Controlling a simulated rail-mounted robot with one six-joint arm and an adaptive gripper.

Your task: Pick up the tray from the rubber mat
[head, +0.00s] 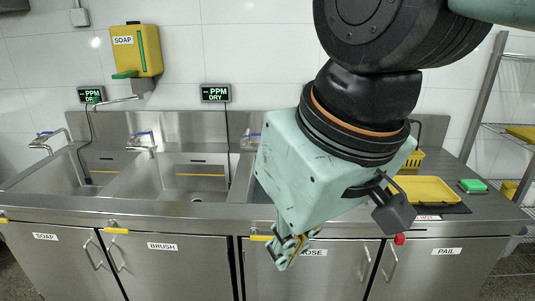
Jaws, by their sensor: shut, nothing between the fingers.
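The yellow tray (432,190) lies flat on the black rubber mat (458,208) on the steel counter, right of the sinks. My arm hides the tray's left part and much of the mat. My gripper (284,262) hangs low in front of the cabinet doors, left of the tray and nearer to the camera. Its fingers are together and empty, apart from the tray.
A yellow basket (411,160) stands behind the tray. A green sponge-like block (473,186) lies at its right. Sink basins (185,180) fill the counter's left side. A wire shelf rack (505,130) stands at the far right.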

